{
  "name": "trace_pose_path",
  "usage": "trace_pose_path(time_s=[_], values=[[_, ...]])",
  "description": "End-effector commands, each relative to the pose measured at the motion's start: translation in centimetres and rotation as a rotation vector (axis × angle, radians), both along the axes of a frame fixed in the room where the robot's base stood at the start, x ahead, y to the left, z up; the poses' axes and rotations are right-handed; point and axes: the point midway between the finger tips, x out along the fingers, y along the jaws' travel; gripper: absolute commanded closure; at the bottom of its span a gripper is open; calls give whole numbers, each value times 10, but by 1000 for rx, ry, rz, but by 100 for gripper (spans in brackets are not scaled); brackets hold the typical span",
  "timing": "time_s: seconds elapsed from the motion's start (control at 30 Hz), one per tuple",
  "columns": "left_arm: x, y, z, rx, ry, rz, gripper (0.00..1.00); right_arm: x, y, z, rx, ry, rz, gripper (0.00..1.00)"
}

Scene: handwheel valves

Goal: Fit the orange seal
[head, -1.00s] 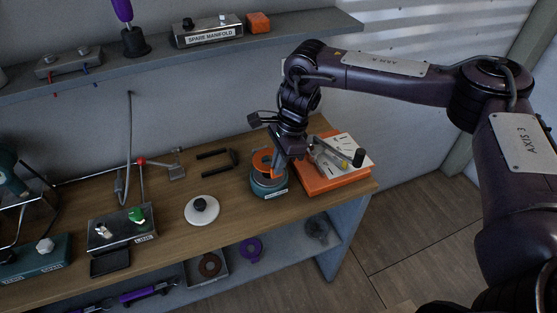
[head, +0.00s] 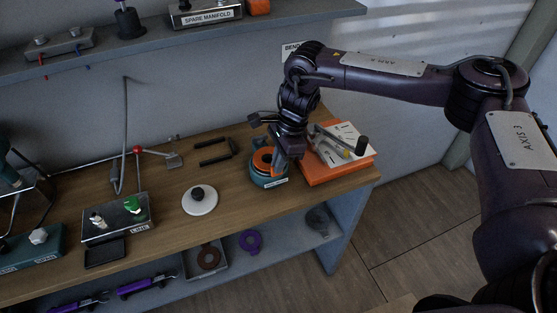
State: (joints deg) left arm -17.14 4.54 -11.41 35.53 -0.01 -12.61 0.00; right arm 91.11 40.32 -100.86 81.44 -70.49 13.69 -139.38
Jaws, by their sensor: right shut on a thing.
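The orange seal (head: 262,160) is a ring with a dark centre, at the mouth of the round teal housing (head: 268,180) on the bench. My right gripper (head: 278,163) is shut on the seal's right side, just over the housing. Its fingers hide part of the ring, and I cannot tell whether the seal is fully seated. A white round lid (head: 207,206) with a black knob lies on the bench to the left of the housing. My left gripper is not in view.
An orange case or book (head: 335,176) with papers and tools on it lies close to the housing's right. A black fork-shaped tool (head: 213,158) lies behind. A metal box (head: 117,221) with a green knob stands at left. Bench around the lid is clear.

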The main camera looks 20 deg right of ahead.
Motion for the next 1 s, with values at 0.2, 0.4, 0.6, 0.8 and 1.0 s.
trace_pose_path(time_s=[0.2, 0.4, 0.6, 0.8, 1.0], values=[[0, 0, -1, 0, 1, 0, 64, 0, 0, -1, 0, 0, 0, 100], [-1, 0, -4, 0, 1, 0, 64, 0, 0, -5, 0, 0, 0, 100], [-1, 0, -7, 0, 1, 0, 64, 0, 0, -9, 0, 0, 0, 100], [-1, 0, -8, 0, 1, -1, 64, 0, 0, -11, 0, 0, 0, 100], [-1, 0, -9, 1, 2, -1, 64, 0, 0, -12, 0, 0, 0, 100]])
